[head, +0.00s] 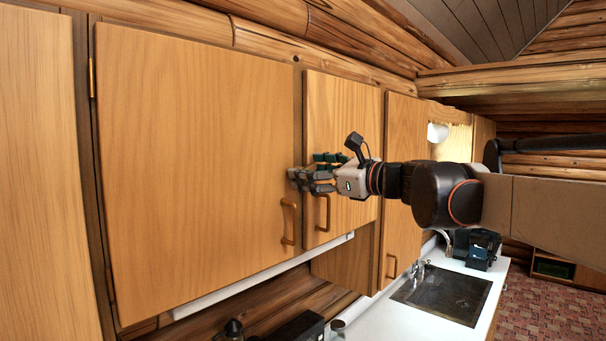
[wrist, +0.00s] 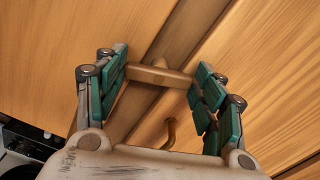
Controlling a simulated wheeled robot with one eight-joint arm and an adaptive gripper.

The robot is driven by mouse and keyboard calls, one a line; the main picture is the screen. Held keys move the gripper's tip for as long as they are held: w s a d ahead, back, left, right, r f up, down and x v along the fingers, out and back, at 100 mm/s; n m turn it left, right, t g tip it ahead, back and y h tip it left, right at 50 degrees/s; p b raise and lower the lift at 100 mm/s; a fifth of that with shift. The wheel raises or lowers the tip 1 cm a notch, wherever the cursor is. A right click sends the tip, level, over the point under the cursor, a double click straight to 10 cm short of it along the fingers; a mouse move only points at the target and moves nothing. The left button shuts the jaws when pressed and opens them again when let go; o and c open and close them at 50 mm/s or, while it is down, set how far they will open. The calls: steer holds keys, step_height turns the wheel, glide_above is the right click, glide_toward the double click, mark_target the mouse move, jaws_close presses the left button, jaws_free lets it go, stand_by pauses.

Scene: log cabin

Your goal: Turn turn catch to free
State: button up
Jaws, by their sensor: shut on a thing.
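The turn catch (wrist: 160,76) is a small wooden bar on the strip between two cabinet doors, seen in the wrist view. It lies crosswise to the strip, its ends reaching toward both door edges. My gripper (wrist: 163,64) is shut on it, with a green-padded finger at each end of the bar. In the head view my gripper (head: 303,178) is at the gap between the large left door (head: 195,150) and the narrower door (head: 342,115). The catch is hidden behind my fingers there.
Bar handles (head: 288,222) and (head: 322,213) stick out from the doors just below my gripper. A counter with a sink (head: 443,293) is at the lower right. Dark objects (head: 300,327) stand below the cabinets. The room in front of the doors is clear.

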steer(key=n, duration=0.4)
steer(key=n+b, duration=0.1)
steer(key=n, duration=0.9)
steer(key=shift+s+a+f, duration=0.1)
steer(key=shift+f, duration=0.2)
stand_by(0.3)
steer(key=o, duration=1.1)
steer(key=shift+c, duration=0.2)
